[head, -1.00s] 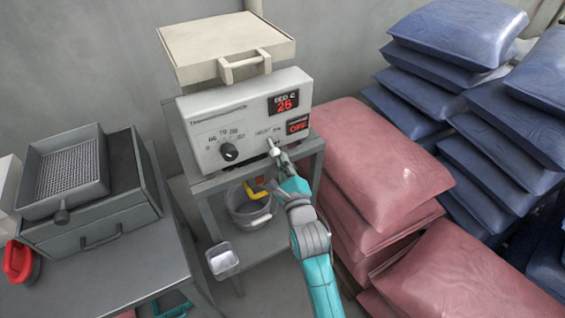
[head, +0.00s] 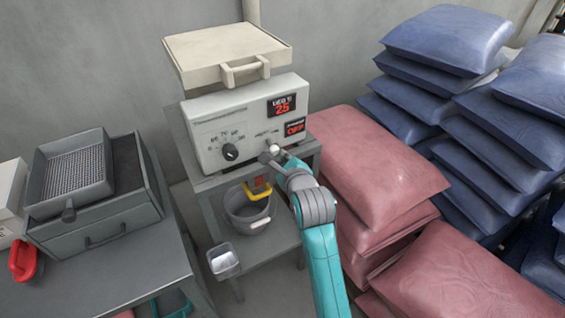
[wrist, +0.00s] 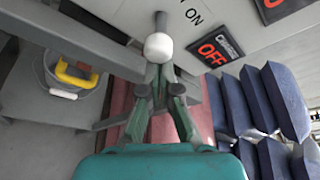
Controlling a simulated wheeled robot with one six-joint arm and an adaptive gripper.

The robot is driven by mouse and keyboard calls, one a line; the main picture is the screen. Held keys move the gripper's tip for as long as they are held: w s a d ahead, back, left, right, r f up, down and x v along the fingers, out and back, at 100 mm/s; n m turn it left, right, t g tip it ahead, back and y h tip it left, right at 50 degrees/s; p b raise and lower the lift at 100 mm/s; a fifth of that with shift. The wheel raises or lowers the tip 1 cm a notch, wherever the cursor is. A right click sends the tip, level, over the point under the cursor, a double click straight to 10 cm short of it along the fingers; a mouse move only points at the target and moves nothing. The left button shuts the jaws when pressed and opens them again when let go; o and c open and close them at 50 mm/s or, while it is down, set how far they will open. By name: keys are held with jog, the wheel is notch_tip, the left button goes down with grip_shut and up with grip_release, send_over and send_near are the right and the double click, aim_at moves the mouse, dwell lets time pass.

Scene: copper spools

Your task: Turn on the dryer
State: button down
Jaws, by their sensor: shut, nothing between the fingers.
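The dryer (head: 208,150) is a beige box with a black dial (head: 230,152) and a lid with a handle (head: 228,52) raised above it. Its upper red display (head: 282,108) reads 25 and its lower one (head: 295,128) reads OFF. The OFF display also shows in the wrist view (wrist: 213,50). The toggle lever's white, rounded knob (wrist: 158,46) sticks out beside the printed ON. My gripper (wrist: 161,70) is shut and empty, its fingertips right at the knob. I cannot tell if they touch it. In the head view my gripper (head: 277,155) hides part of the lever.
The dryer stands on a grey shelf with a bucket (head: 240,213) below. Pink sacks (head: 370,160) are stacked close on the right, blue sacks (head: 450,40) behind them. A grey bench (head: 130,260) with a sieve tray (head: 72,170) stands at the left.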

notch_tip(320, 180, up, 2)
jog(key=shift+g+h, duration=0.5)
jog(key=shift+g, duration=0.5)
jog(key=shift+r, duration=0.1)
jog(key=shift+r, duration=0.7)
jog(key=shift+r, duration=0.1)
